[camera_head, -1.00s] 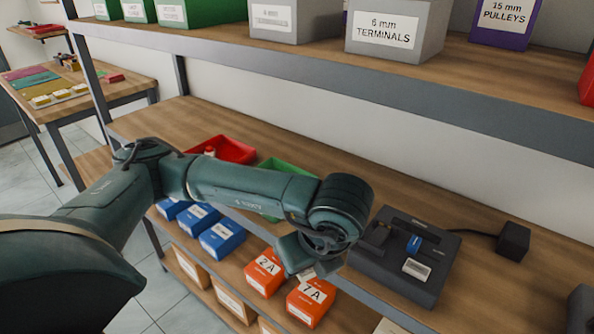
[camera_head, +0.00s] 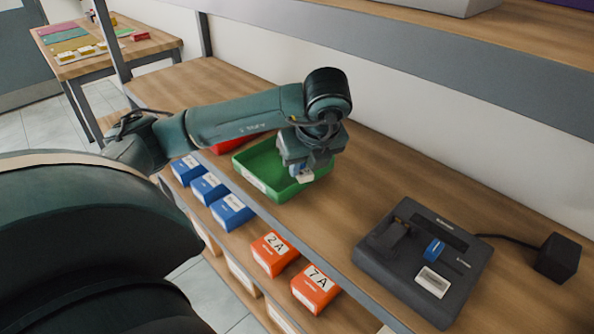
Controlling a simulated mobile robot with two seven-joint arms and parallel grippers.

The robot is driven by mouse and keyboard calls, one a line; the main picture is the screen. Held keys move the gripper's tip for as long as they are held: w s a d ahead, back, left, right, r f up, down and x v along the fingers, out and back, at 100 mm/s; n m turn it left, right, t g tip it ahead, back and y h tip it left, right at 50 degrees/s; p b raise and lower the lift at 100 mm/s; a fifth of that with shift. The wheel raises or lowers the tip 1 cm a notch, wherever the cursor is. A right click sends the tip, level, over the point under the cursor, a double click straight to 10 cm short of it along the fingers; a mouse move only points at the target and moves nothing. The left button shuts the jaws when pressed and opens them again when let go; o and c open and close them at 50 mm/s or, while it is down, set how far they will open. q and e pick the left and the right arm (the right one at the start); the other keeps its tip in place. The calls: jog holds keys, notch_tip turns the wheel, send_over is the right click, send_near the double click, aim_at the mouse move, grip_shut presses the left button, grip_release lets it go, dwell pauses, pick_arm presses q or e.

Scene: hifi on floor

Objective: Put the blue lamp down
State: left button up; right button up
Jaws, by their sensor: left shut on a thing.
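My left gripper (camera_head: 304,172) points down over the right part of the green bin (camera_head: 249,181) on the shelf. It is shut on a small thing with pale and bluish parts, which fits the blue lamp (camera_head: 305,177). The fingers hide most of it, and I cannot tell whether it touches the bin. The bare inside of the bin shows left of the gripper. My right gripper is not in view.
A dark device (camera_head: 385,266) with a blue part (camera_head: 434,249) stands at right, cabled to a black block (camera_head: 557,258). A red bin (camera_head: 228,145) is partly behind my arm. Blue boxes (camera_head: 232,212) and orange boxes (camera_head: 315,289) line the lower front. An upper shelf edge (camera_head: 420,50) hangs above.

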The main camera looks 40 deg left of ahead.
pick_arm(q)
jog(key=a, duration=0.1)
jog(key=w+a, duration=0.1)
jog(key=a, duration=0.1)
jog(key=shift+w+a+p, duration=0.25)
jog(key=shift+w+p, duration=0.05)
jog(key=shift+w, duration=0.1)
notch_tip(320, 180, down, 3)
jog(key=shift+r+p, duration=0.15)
jog(key=shift+p, duration=0.2)
jog(key=shift+f, duration=0.4)
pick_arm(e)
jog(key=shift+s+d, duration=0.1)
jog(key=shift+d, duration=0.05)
pick_arm(q)
jog(key=o, duration=1)
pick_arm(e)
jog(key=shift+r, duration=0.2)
pick_arm(q)
jog(key=shift+o, duration=0.2)
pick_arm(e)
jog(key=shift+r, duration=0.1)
